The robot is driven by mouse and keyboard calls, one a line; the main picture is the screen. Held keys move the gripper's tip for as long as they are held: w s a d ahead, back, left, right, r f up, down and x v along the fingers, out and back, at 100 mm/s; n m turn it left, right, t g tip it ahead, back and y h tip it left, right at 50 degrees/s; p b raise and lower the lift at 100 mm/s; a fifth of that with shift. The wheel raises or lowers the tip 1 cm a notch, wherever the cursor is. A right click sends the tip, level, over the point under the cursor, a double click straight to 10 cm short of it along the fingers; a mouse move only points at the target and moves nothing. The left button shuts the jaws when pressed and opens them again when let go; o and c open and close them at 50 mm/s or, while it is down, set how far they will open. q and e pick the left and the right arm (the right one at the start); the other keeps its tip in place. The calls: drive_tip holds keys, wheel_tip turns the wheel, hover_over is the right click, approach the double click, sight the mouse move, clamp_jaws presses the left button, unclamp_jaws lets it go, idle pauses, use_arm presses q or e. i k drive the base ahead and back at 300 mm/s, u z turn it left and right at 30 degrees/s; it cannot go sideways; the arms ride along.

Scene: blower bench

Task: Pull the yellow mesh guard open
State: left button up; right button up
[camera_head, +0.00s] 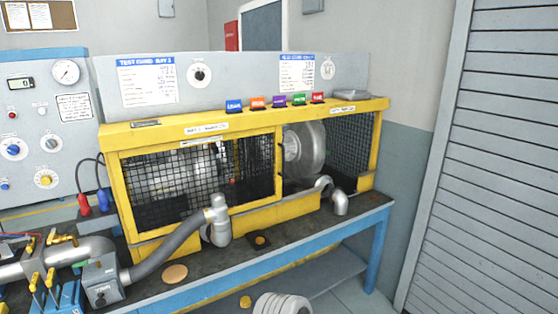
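The yellow mesh guard (279,185) is a long yellow-framed enclosure with black wire mesh on the bench. Its left mesh panel (160,180) covers the left bay, and a rounded pale shape shows dimly behind it. Right of that panel's upright, a grey blower wheel (310,150) shows without mesh in front of it. More dark mesh (352,140) stands at the right end. I cannot tell whether that mesh is in front of or behind the bay. Neither of my grippers can be made out in this view.
A grey hose (170,245) runs along the bench front to a metal elbow (217,222) before the left panel. Another elbow (340,203) stands at right. Valves with yellow handles (50,278) crowd the left. Coloured tags (279,101) line the guard's top. A shutter (490,160) stands right.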

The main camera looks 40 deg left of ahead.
sight(280, 149)
drive_tip(key=u, duration=1.25)
drive_tip(key=i, duration=1)
drive_tip(key=u, duration=0.9)
